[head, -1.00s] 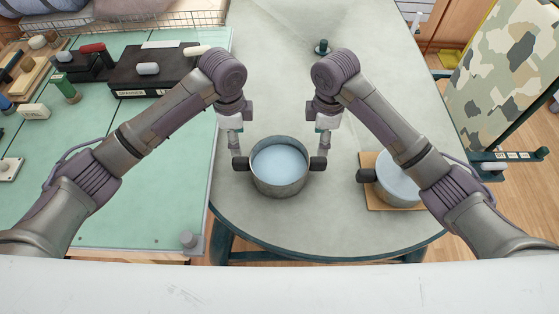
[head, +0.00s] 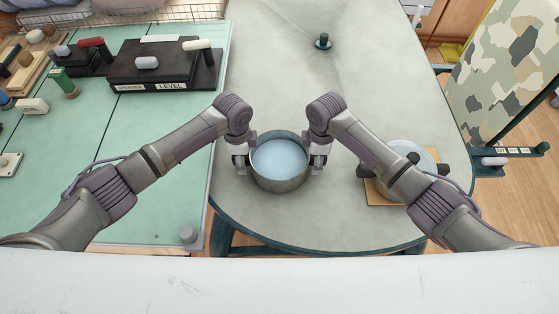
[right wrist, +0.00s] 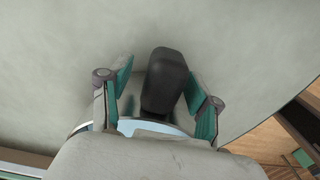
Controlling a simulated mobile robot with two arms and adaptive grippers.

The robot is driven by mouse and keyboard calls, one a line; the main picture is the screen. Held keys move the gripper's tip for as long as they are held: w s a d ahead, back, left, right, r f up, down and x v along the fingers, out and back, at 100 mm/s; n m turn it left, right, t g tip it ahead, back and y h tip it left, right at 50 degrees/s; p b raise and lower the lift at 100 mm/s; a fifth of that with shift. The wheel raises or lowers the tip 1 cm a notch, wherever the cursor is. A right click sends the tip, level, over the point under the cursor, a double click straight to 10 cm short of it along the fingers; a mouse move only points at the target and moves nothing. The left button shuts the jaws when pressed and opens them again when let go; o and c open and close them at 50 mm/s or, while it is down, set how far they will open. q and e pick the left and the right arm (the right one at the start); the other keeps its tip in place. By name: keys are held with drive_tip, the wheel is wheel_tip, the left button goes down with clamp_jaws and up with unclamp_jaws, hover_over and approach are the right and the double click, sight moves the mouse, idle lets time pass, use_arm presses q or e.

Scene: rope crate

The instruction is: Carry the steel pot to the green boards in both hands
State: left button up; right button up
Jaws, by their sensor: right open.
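The steel pot (head: 280,182) stands upright on the grey table, with a pale blue inside and a dark handle on each side. My left gripper (head: 240,164) is down at its left handle; whether its fingers are closed is too small to see. My right gripper (head: 318,164) is at the right handle. In the right wrist view, the black handle (right wrist: 165,80) lies between the right gripper's (right wrist: 160,88) green-padded fingers, with gaps on both sides. The green boards (head: 150,195) form the surface to the left.
A second pot (head: 408,158) sits on a brown board (head: 385,198) at the right, partly behind my right arm. A black box (head: 150,70) and small blocks occupy the back of the green boards. A dark knob (head: 323,41) stands farther back on the grey table (head: 300,225).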

use_arm(q)
drive_tip(key=shift+f, duration=0.45)
use_arm(e)
drive_tip(key=shift+f, duration=0.45)
use_arm(q)
clamp_jaws()
use_arm(e)
clamp_jaws()
